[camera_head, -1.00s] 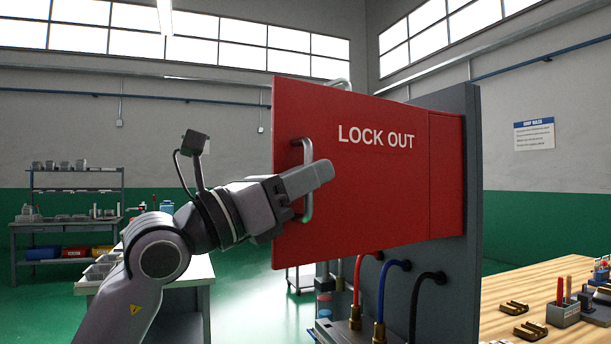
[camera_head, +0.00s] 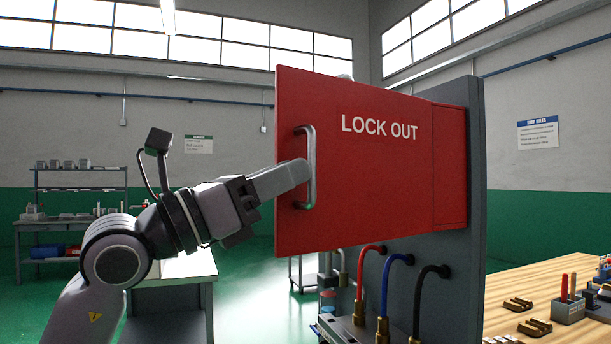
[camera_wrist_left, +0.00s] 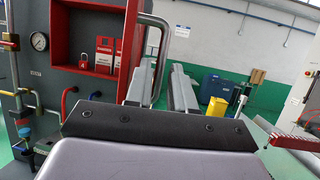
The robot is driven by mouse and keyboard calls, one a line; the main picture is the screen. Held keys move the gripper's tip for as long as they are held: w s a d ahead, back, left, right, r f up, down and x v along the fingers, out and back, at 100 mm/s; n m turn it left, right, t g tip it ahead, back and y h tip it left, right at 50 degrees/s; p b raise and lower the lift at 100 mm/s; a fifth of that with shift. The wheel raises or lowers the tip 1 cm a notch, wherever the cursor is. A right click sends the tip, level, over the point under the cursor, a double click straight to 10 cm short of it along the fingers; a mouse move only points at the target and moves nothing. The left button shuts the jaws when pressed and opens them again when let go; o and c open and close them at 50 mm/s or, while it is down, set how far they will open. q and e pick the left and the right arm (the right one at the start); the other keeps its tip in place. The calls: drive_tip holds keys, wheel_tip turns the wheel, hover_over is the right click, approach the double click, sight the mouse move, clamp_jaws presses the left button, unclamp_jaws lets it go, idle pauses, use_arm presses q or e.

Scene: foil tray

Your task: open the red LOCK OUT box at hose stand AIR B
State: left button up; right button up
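The red LOCK OUT box at the grey hose stand (camera_head: 460,270) has its door (camera_head: 370,200) swung out, its lettered face toward the head camera. The left wrist view looks past the door edge into the open box (camera_wrist_left: 85,30), where a red padlock (camera_wrist_left: 84,62) and red tags (camera_wrist_left: 104,47) show. The silver door handle (camera_head: 311,165) is upright near the door's free edge. My left gripper (camera_head: 298,172) is at the handle, fingertips level with its bar. In the left wrist view its fingers (camera_wrist_left: 162,78) are apart, with the handle (camera_wrist_left: 160,35) by the tips; contact is unclear. My right gripper is out of view.
Red, blue and black hoses (camera_head: 396,262) run below the door. A wooden bench (camera_head: 500,290) with small parts stands at the right. A grey table (camera_head: 185,270) stands behind my left arm.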

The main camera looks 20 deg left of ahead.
use_arm(q)
drive_tip(key=v, duration=0.2)
drive_tip(key=shift+s+a+f, duration=0.15)
drive_tip(key=shift+s+a, duration=0.1)
